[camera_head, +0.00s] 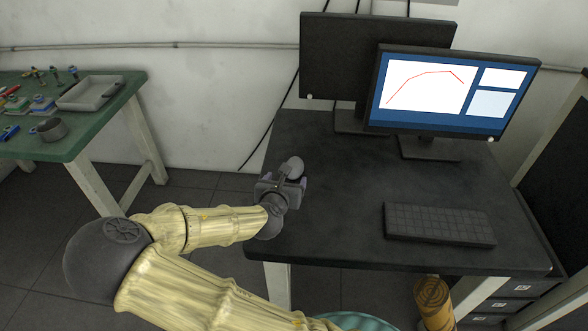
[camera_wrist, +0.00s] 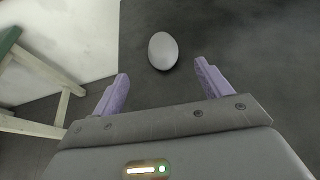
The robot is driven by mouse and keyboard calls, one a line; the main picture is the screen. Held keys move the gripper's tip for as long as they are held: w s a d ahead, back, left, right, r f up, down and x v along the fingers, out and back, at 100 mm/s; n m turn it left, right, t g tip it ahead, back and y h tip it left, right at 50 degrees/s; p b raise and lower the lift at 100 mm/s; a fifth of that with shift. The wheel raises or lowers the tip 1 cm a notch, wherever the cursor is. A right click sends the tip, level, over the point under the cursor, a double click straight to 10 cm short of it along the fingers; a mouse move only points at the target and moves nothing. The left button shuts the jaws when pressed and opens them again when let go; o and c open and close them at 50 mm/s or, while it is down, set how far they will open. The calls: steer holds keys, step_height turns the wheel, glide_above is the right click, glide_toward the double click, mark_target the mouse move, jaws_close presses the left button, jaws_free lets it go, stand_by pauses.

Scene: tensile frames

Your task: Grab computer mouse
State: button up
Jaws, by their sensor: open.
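A light grey, egg-shaped computer mouse (camera_wrist: 163,51) lies on the dark desk near its left edge. In the head view the mouse (camera_head: 293,166) shows just beyond my gripper. My gripper (camera_wrist: 161,83) is open, with its two purple fingers spread wide and nothing between them. In the wrist view the mouse lies ahead of the fingertips, roughly centred between them. In the head view my gripper (camera_head: 291,182) is over the left side of the desk. I cannot tell its exact height above the top.
The black desk (camera_head: 330,215) holds a keyboard (camera_head: 438,224) on the right, a lit monitor (camera_head: 450,92) and a dark monitor (camera_head: 345,65) at the back. A green workbench (camera_head: 95,118) with a tray stands left. The desk between mouse and keyboard is clear.

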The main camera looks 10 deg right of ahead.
mark_target(293, 165)
steer(key=x, duration=0.6)
steer(key=shift+w+d+f+b, duration=0.15)
steer(key=shift+w+f+b, duration=0.05)
steer(key=shift+w+b, duration=0.2)
steer(key=shift+s, duration=0.1)
steer(key=shift+b+x, duration=0.4)
steer(key=shift+x, duration=2.25)
steer(key=shift+d+r, duration=0.15)
steer(key=shift+s, duration=0.1)
steer(key=c, duration=1.1)
steer(key=shift+o, duration=0.2)
steer(key=shift+r, duration=0.1)
